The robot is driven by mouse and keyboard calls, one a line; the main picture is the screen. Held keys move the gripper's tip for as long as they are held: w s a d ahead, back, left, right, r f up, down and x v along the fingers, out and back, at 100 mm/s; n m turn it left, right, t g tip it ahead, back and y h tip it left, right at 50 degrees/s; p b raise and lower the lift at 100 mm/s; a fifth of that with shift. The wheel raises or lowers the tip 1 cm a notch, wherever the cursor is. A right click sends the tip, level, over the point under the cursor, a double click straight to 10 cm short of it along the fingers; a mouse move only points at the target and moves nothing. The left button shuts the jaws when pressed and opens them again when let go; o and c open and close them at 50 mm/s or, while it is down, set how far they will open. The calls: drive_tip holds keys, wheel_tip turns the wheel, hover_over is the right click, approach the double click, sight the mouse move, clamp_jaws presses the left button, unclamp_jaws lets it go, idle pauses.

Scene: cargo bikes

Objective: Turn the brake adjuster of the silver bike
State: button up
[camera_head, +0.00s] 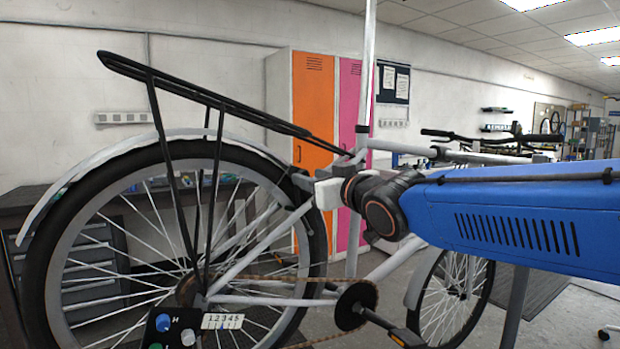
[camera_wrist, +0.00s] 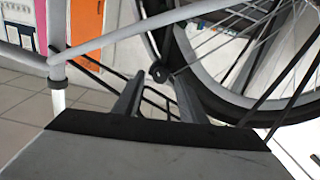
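The silver bike (camera_head: 262,245) stands with its rear wheel at the left of the head view. In the wrist view its frame tubes (camera_wrist: 110,38) and wheel cross the picture. My gripper (camera_wrist: 160,84) is open there, with its two fingers apart and nothing clearly held. A small dark rounded part with a hole (camera_wrist: 159,72) shows just beyond the gap between the fingertips, near the tyre. I cannot tell whether this is the brake adjuster. In the head view my gripper reaches the upper rear frame beside the wheel; its fingertips are hard to make out.
A black rear rack (camera_head: 205,95) rises over the wheel. A dark panel with knobs (camera_head: 172,330) and a numbered scale (camera_head: 222,321) sit at the bottom. Orange (camera_head: 313,100) and pink lockers stand behind. A dark workbench (camera_head: 20,205) is at the left.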

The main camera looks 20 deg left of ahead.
drive_tip(key=shift+w+a, duration=0.4)
drive_tip(key=shift+a, duration=0.1)
drive_tip(key=shift+c, duration=0.3)
clamp_jaws()
drive_tip(key=shift+n, duration=0.3)
drive_tip(key=n, duration=1.7)
drive_tip(key=shift+f, duration=0.1)
